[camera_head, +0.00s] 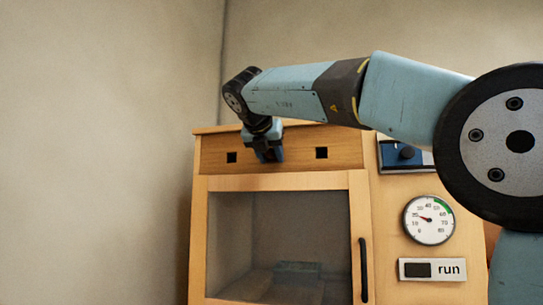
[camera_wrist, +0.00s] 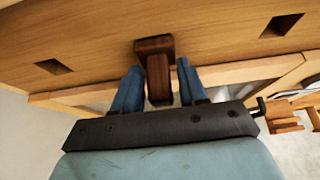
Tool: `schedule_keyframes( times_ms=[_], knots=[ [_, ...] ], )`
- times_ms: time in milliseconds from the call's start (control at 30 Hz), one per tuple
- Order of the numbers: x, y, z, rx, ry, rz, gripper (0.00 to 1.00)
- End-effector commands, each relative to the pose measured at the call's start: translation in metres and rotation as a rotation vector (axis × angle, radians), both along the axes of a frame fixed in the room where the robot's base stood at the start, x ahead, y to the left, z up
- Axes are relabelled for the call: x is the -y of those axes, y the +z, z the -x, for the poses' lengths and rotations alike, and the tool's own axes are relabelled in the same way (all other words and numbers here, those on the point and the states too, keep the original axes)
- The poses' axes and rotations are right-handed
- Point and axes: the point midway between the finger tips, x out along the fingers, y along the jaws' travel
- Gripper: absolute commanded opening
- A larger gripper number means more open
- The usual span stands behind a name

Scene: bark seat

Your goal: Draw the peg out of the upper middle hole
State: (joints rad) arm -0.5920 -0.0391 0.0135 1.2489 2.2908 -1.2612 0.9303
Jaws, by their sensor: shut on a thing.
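The brown wooden peg (camera_wrist: 158,77) shows in the wrist view between the two blue fingers of my gripper (camera_wrist: 157,88). My gripper is shut on it. The peg's wider dark part lies against or close to the wooden upper panel (camera_wrist: 100,35); how deep it sits in the middle hole cannot be seen. In the head view my gripper (camera_head: 268,153) is at the upper panel (camera_head: 290,150), between the left square hole (camera_head: 231,157) and the right square hole (camera_head: 321,152). It hides the peg and the middle hole there.
Below the panel is a cabinet door with a dark window (camera_head: 280,240) and a black handle (camera_head: 363,270). To the right are a blue device with a knob (camera_head: 405,153), a round gauge (camera_head: 429,220) and a "run" switch (camera_head: 432,269). A plain wall stands left.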

Motion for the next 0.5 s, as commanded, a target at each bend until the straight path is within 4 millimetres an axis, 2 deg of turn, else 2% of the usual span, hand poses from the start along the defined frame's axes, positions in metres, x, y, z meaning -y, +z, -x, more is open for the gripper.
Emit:
schedule_keyframes(
  times_ms=[33, 200, 500],
  knots=[
    [0.0001, 0.0001, 0.0001, 0.000, 0.000, 0.000, 0.21],
    [0.0001, 0.0002, 0.0002, 0.000, 0.000, 0.000, 0.05],
    [-0.0029, 0.0007, 0.0076, 0.002, 0.001, -0.001, 0.05]
  ],
)
